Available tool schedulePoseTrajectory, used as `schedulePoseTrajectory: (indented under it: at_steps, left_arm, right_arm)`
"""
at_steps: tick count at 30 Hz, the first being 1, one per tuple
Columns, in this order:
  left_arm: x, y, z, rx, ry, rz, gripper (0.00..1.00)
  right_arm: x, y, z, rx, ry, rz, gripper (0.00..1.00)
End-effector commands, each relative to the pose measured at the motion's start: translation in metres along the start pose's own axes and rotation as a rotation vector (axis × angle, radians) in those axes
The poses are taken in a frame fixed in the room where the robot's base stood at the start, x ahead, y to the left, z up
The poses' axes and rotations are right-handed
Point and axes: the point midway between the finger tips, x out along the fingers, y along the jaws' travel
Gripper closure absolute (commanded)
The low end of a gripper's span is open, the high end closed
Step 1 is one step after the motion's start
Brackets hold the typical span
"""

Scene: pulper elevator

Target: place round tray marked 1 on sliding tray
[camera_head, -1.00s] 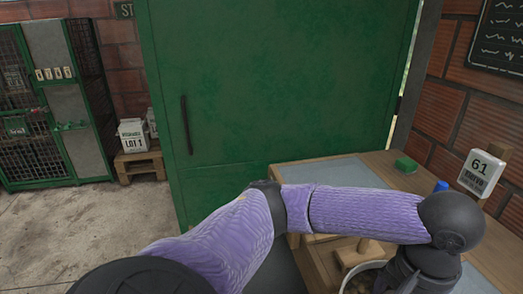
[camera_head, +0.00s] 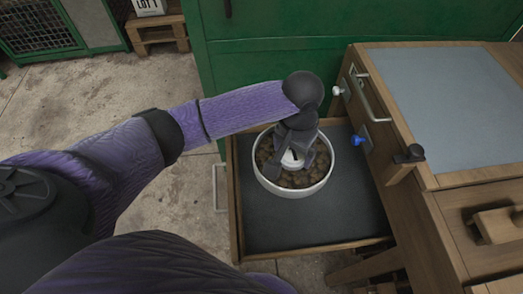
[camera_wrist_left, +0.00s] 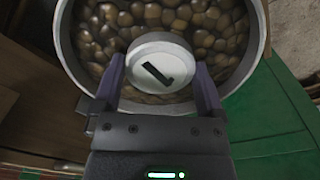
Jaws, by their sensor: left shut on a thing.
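The round tray (camera_head: 300,193) is a pale-rimmed dish of brown bean-like pieces with a white knob at its centre. The knob (camera_wrist_left: 162,65) bears a black 1 in the left wrist view. My left gripper (camera_head: 293,158) points down at the dish's middle. Its fingers (camera_wrist_left: 160,75) are shut on the knob, one on each side. The sliding tray (camera_head: 310,222) is a grey-floored, wood-edged pull-out at the bench's left side. The dish is over its back part; I cannot tell whether it touches the floor. My right gripper is not in view.
The wooden bench (camera_head: 440,182) with a grey top (camera_head: 450,105) stands right of the sliding tray. A metal handle (camera_head: 370,98), a white knob (camera_head: 337,91) and a blue knob (camera_head: 357,140) stick out of its side. A green cabinet (camera_head: 290,60) stands behind.

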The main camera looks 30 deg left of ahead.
Motion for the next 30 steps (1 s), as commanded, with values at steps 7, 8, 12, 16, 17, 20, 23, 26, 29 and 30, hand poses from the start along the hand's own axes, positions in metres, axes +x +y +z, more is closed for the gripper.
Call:
schedulePoseTrajectory:
  at_steps: [7, 8, 12, 16, 17, 20, 23, 26, 29, 30]
  left_arm:
    - [0.071, 0.005, 0.0, 0.05, -0.014, -0.016, 0.94]
    - [0.074, 0.005, 0.001, 0.052, -0.014, -0.017, 0.94]
    - [0.101, 0.004, 0.001, 0.055, -0.016, -0.019, 0.94]
    - [0.136, 0.003, 0.002, 0.054, -0.018, -0.019, 0.94]
    - [0.142, 0.003, 0.002, 0.054, -0.017, -0.018, 0.94]
    - [0.159, 0.003, 0.002, 0.054, -0.016, -0.019, 0.94]
    - [0.175, 0.002, 0.002, 0.053, -0.015, -0.019, 0.94]
    - [0.171, 0.002, 0.001, 0.053, -0.01, -0.019, 0.94]
    - [0.17, 0.002, 0.001, 0.053, -0.01, -0.019, 0.94]
    - [0.171, 0.002, 0.001, 0.053, -0.01, -0.019, 0.94]
  right_arm:
    - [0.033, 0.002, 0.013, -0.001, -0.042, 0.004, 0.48]
    - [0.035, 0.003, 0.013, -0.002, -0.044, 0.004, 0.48]
    - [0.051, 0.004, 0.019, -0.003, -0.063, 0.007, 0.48]
    - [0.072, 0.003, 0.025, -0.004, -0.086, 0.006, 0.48]
    - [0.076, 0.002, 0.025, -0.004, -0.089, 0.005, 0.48]
    - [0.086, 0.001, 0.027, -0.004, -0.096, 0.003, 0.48]
    - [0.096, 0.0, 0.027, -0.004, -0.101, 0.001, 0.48]
    - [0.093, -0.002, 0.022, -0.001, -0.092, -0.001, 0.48]
    - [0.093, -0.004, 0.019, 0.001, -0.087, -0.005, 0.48]
    - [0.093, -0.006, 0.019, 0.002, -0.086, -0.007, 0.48]
